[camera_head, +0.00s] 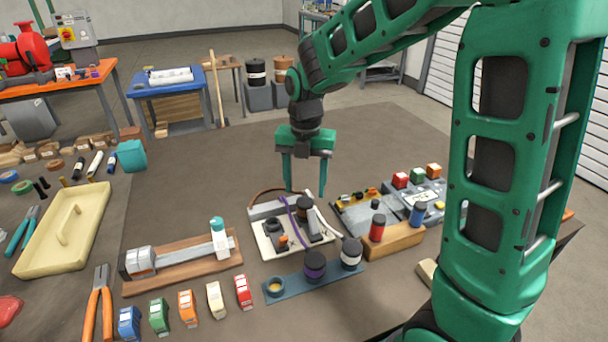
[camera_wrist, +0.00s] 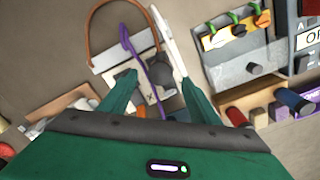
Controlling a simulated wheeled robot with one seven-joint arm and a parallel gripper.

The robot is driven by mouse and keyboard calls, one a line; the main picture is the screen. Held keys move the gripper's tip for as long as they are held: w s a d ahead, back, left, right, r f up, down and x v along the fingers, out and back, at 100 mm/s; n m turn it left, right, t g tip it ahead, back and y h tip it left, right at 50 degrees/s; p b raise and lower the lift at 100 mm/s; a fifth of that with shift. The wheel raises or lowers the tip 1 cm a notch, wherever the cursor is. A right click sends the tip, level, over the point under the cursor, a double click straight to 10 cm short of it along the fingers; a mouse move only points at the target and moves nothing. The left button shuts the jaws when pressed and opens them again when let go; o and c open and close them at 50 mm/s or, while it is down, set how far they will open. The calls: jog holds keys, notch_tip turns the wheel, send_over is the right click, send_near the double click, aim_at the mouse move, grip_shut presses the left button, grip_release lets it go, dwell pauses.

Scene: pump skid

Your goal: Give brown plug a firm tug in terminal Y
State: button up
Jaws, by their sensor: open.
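A cream terminal board (camera_head: 262,246) with a grey block (camera_head: 268,209) stands on the table under my gripper (camera_head: 305,191). A brown cable (camera_head: 262,192) arches over the block's left end; in the wrist view it loops (camera_wrist: 88,38) at the top left. A purple cable (camera_wrist: 128,42) and a white cable (camera_wrist: 167,40) run beside it. A small dark letter, seemingly Y, shows on the board (camera_wrist: 150,98) in the wrist view. The brown plug cannot be told apart clearly. My gripper is open and empty above the board, its fingers (camera_wrist: 158,82) apart.
A wooden block with red (camera_head: 377,228) and blue (camera_head: 418,213) cylinders stands right of the board. A blue strip (camera_head: 335,278) with spools lies in front. A wooden-based fixture (camera_head: 180,265) is to the left. Grey control boxes (camera_head: 412,196) stand behind right.

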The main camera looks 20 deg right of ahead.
aim_at(305, 200)
notch_tip(305, 200, down, 8)
jog(key=shift+r, duration=0.2)
jog(key=shift+c, duration=0.3)
jog(key=c, duration=1.1)
